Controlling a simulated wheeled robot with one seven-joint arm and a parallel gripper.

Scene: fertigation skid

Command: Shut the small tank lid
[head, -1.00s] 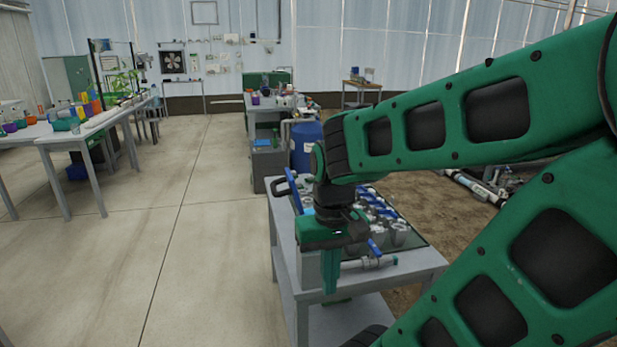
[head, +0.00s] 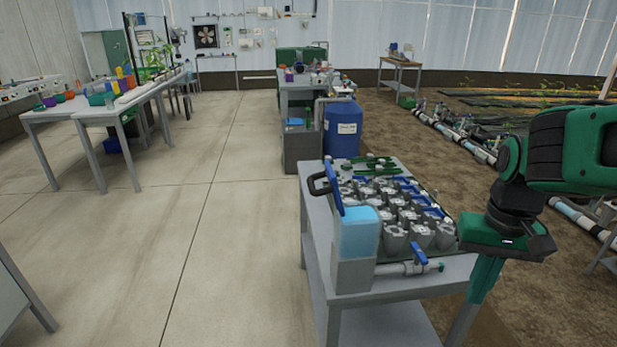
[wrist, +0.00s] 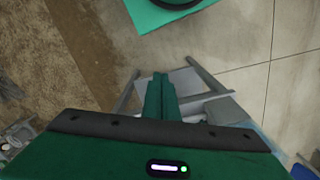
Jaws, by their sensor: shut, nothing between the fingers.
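The small tank (head: 356,262) stands at the near left corner of the grey bench, a grey box with a light blue upper part. Its blue lid (head: 333,187) stands open and steeply tilted at the tank's left rear, with a black loop handle (head: 319,184) sticking out left. My gripper (head: 482,290) is shut and empty, pointing down at the right of the bench, well apart from the tank and lid. In the wrist view its closed green fingers (wrist: 160,98) hang above bench legs and floor; the lid cannot be made out there.
The grey bench (head: 400,276) carries a tray of several grey cups with blue parts behind the tank. A pipe with a blue-handled valve (head: 420,262) lies right of the tank. A blue barrel (head: 342,130) stands behind. The concrete floor (head: 225,240) to the left is clear.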

